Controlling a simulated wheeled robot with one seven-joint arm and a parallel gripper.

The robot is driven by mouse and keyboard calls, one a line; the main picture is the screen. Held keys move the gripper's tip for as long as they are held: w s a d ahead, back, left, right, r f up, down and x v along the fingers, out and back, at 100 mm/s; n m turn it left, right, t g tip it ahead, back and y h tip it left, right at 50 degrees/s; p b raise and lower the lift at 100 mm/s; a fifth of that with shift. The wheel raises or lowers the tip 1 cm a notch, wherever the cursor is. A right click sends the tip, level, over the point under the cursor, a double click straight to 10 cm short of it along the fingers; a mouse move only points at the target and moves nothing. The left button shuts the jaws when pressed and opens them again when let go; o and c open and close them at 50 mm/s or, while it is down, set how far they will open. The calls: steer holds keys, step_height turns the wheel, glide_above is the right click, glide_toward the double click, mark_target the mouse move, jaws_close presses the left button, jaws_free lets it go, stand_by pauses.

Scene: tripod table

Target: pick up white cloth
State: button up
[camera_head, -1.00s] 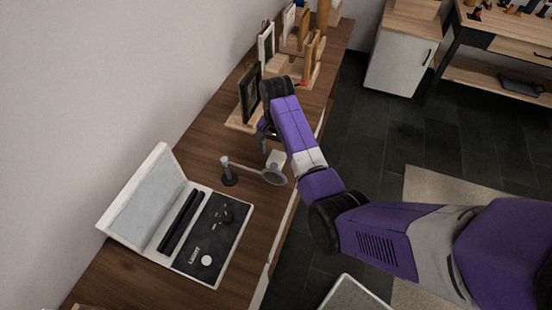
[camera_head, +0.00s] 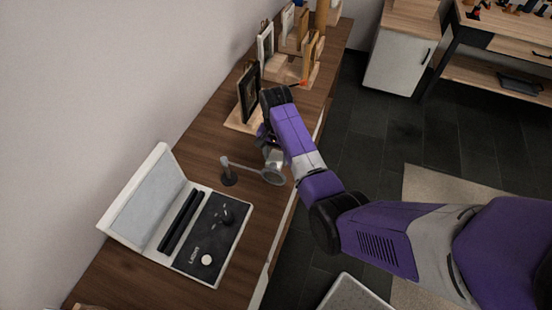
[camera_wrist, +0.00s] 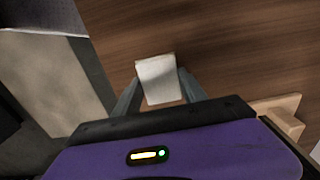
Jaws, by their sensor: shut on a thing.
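The white cloth (camera_wrist: 158,84) shows in the wrist view as a small, pale, block-like piece between the two grey fingers. My gripper (camera_wrist: 159,74) is shut on it, with a finger along each side. In the head view my gripper (camera_head: 267,145) is low over the brown wooden table (camera_head: 205,155), just behind a round lens on a stand. The cloth is hard to make out there, partly hidden by the gripper and lens. I cannot tell whether it still touches the table.
The stand with the round lens (camera_head: 272,176) is close in front of my gripper. A light box (camera_head: 206,240) with a raised lid lies nearer. A dark frame on a wooden base (camera_head: 249,95) stands just behind. The table's right edge is close to my arm.

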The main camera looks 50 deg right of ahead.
step_height(320, 180, up, 12)
step_height(320, 180, up, 8)
steer(key=p, duration=0.5)
glide_above(276, 158)
steer(key=shift+w, duration=0.1)
stand_by(0.4)
